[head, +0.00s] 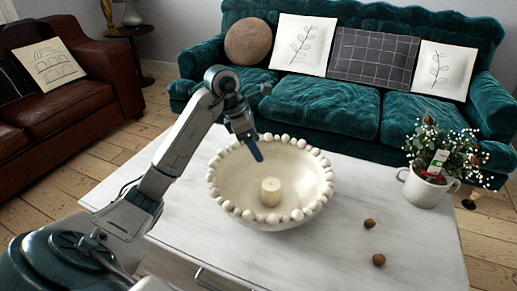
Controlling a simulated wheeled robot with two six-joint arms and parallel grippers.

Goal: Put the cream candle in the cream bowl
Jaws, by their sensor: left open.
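The cream candle (270,191) stands upright inside the cream bowl (228,182), on its inner floor. The bowl has a rim of round beads and sits on the white table. My left gripper (257,154) hangs over the bowl's far inner side, above and a little left of the candle, and apart from it. It is open and holds nothing; its fingers overlap in this view. My right gripper is not in view.
The white tabletop (405,255) bears two small brown balls (369,223) right of the bowl and a white potted plant (428,187) at the right edge. A teal sofa (340,107) stands behind; a brown leather sofa (75,104) is at left. The table's front right is mostly clear.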

